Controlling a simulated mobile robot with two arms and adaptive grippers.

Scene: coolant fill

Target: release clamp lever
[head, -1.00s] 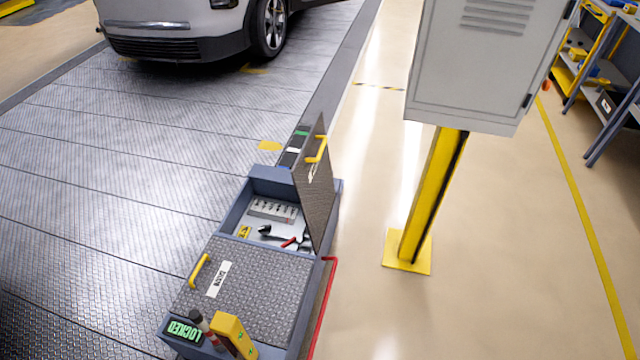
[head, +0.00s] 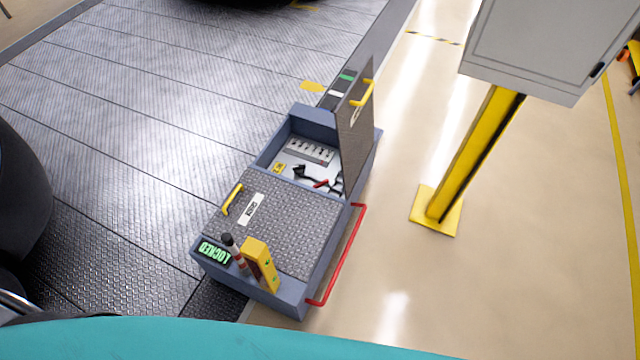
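A blue-grey floor box (head: 333,284) has one lid raised and one lid shut. In its open bay lies a black lever-like part with a red grip (head: 321,183), partly hidden by the raised lid (head: 357,135); I cannot tell whether it is the clamp lever. On the near end, a short upright stick with a dark tip and light and reddish bands (head: 235,250) stands between a green "LOCKED" display (head: 214,252) and a yellow block (head: 260,264). Neither of my grippers is in view.
The shut lid (head: 275,222) has a yellow handle (head: 232,199). A red rail (head: 340,262) runs along the box's right side. A grey cabinet (head: 530,45) stands on a yellow post (head: 475,155) to the right. Bare floor (head: 400,285) lies between box and post.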

